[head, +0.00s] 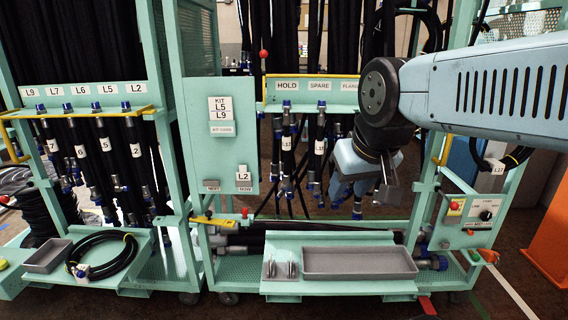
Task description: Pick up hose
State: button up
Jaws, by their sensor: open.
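Black hoses with metal and blue end fittings hang in the left rack (90,160) under labels L9, L7, L6, L5 and L2. More hoses (287,150) hang in the right rack under labels HOLD, SPARE and one partly hidden label; two of them carry white tags. A coiled black hose (105,258) with a white tag lies on the left rack's low shelf. My gripper (386,188) points down in front of the right side of the right rack. It is open, and no hose shows between its jaws. My arm hides part of the hoses behind it.
A green panel (216,130) reads KIT L5 L9, with an L2 label below. A grey tray (360,262) on the front shelf looks empty. A smaller grey tray (47,256) sits at left. A control box (470,222) and an orange block (550,240) stand at right.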

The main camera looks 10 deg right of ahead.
aim_at(286, 186)
jog(key=k, duration=1)
jog(key=u, duration=0.6)
jog(key=i, duration=1.7)
jog(key=z, duration=0.55)
jog(key=i, duration=0.6)
jog(key=z, duration=0.45)
jog(key=k, duration=0.85)
jog(key=z, duration=0.2)
jog(key=i, duration=0.45)
